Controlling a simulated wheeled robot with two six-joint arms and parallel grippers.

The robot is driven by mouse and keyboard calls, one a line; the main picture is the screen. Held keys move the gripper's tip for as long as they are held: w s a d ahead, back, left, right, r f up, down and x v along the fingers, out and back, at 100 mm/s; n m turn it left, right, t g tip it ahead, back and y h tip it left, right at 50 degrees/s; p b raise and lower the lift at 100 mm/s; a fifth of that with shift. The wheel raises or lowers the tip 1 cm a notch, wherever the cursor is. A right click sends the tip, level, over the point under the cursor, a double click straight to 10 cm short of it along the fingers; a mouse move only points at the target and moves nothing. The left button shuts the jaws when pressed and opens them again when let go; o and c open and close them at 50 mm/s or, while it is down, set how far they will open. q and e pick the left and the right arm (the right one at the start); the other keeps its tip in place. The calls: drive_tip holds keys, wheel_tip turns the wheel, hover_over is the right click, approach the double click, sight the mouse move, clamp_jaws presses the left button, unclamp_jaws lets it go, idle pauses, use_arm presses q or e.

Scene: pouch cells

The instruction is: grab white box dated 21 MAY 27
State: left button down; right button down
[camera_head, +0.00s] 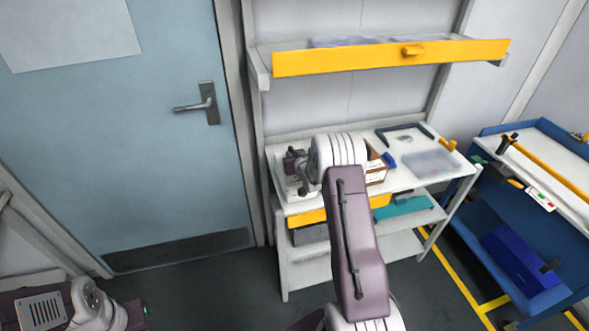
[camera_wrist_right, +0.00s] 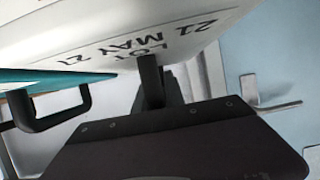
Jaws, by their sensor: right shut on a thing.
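The white box (camera_wrist_right: 110,30) fills the top of the right wrist view, very close to the camera. Its upside-down dark print shows LOT and MAY with digits; I cannot read the year surely. My right gripper (camera_wrist_right: 105,85) is shut on the white box, one dark finger at the left and one near the middle. In the head view my right gripper (camera_head: 299,170) is over the left part of the bench, partly hidden by my wrist; the box is not clear there. My left arm shows only at the bottom left; its gripper is out of view.
The white bench (camera_head: 400,180) holds a brown carton (camera_head: 376,172) right beside my wrist and a clear flat tray (camera_head: 431,163). A yellow-edged shelf (camera_head: 390,57) hangs above. A blue cart (camera_head: 515,240) stands at right, a blue door (camera_head: 130,120) at left.

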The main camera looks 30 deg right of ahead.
drive_tip(key=shift+r, duration=0.15)
wheel_tip(320, 180, up, 18)
drive_tip(key=p, duration=0.2)
drive_tip(key=shift+p, duration=0.3)
drive_tip(key=shift+w+r, duration=0.1)
drive_tip(key=shift+w, duration=0.1)
